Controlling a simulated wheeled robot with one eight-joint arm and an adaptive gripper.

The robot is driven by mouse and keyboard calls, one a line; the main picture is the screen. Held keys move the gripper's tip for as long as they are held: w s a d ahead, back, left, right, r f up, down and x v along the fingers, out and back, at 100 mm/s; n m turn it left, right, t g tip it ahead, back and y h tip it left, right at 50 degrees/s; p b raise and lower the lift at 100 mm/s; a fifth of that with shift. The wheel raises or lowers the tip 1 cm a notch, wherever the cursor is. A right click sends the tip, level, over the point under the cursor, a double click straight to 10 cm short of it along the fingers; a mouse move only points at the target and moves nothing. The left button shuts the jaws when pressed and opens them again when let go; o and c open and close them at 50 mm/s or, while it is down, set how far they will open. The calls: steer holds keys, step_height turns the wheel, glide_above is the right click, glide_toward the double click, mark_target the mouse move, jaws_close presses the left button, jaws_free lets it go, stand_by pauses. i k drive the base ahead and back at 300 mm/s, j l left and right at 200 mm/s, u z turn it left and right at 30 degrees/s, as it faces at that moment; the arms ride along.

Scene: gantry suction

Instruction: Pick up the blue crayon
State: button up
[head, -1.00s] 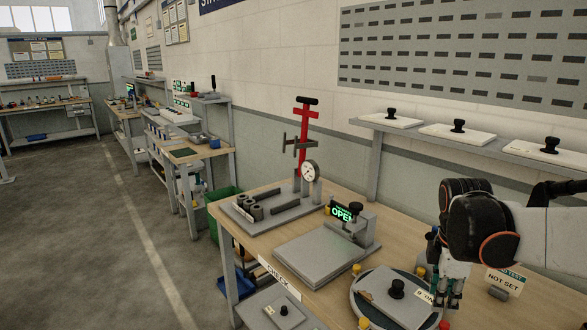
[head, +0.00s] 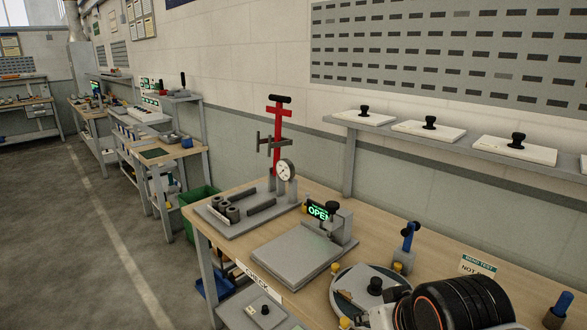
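I cannot make out a blue crayon for certain. A small upright blue piece with a dark top (head: 407,238) stands on the bench behind the round turntable. Another blue piece (head: 563,303) leans up at the lower right edge, and its lower part is cut off or hidden. Neither can be told as a crayon at this size. My arm's black joint fills the bottom right and covers part of the bench and turntable. My gripper's fingers are out of the picture, so its hold does not show.
The wooden bench (head: 440,263) carries a gauge fixture (head: 286,170), a grey plate press (head: 290,252) with a green OPEN display, and a round turntable (head: 338,300). A "BEND TEST" sign (head: 477,266) stands behind my arm. A wall shelf holds several white knobbed plates (head: 428,131).

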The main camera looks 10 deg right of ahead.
mark_target(566, 298)
steer(key=z, duration=1.8)
